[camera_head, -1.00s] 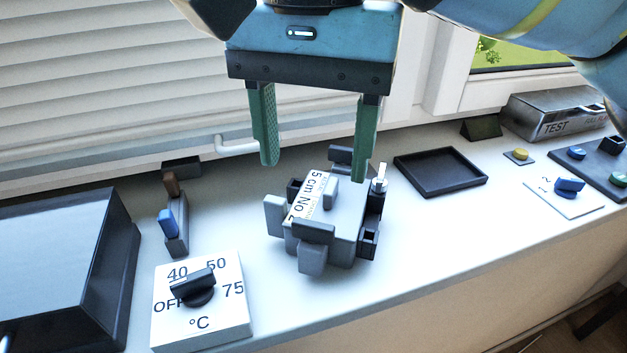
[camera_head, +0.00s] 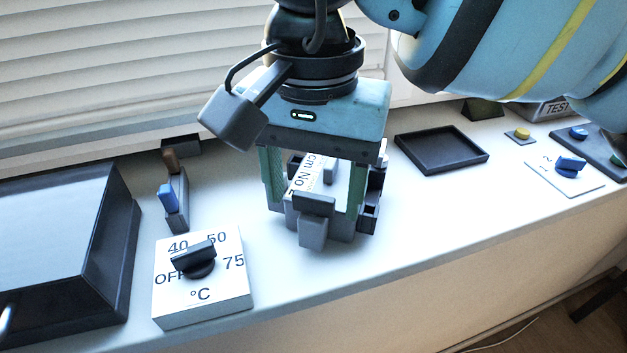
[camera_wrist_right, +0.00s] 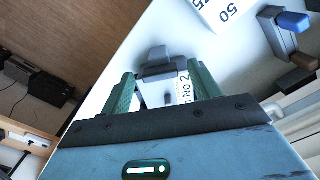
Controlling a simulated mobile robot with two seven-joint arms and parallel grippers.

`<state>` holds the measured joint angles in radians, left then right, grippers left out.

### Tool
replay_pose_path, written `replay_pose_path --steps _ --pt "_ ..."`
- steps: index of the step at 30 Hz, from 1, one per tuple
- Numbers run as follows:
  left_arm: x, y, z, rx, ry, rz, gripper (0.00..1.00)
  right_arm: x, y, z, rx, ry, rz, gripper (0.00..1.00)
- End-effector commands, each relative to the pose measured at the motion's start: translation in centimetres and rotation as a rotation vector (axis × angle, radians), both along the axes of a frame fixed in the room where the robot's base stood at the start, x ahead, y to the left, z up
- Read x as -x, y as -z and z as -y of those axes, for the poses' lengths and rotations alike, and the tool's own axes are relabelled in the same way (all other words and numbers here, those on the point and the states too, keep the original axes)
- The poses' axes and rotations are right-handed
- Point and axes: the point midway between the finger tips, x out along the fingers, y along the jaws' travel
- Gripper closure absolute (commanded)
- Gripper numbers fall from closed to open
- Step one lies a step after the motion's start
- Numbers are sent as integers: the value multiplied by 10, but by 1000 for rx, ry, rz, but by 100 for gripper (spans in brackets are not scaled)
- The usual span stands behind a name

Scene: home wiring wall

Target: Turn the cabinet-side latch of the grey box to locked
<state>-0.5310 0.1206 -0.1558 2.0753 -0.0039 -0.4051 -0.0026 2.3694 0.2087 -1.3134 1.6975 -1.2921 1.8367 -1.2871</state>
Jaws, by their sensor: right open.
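The grey box (camera_head: 342,228) stands on the white sill in the middle of the head view, with a printed label (camera_head: 302,176) on top. A grey latch block (camera_head: 315,208) sticks out at its front; in the wrist view this block (camera_wrist_right: 158,60) lies between the fingertips. Dark clips (camera_head: 371,205) sit on its right side. My right gripper (camera_head: 314,205) is open and lowered over the box, one green finger on its left and one on its right. The left finger covers the left-side latch, so its position is hidden. I cannot tell whether the fingers touch the box. My left gripper is not in view.
A temperature dial block (camera_head: 204,285) and a blue-tipped lever (camera_head: 172,198) stand to the left, beside a large dark box (camera_head: 60,250). An empty black tray (camera_head: 440,150) lies to the right, then a blue knob plate (camera_head: 565,175). The sill's front edge is close.

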Motion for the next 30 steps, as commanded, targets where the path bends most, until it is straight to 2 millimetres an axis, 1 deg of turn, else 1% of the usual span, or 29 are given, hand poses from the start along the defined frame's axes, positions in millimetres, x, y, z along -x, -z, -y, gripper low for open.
replay_pose_path --steps 5,15,23,30 --pt "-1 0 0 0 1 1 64 0 0 0 0 0 0 38" --pt "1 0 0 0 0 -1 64 0 0 0 0 0 0 83" --pt "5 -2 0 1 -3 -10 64 0 -1 0 0 22 0 83" --pt "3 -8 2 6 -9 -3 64 0 -1 0 0 138 -1 83"
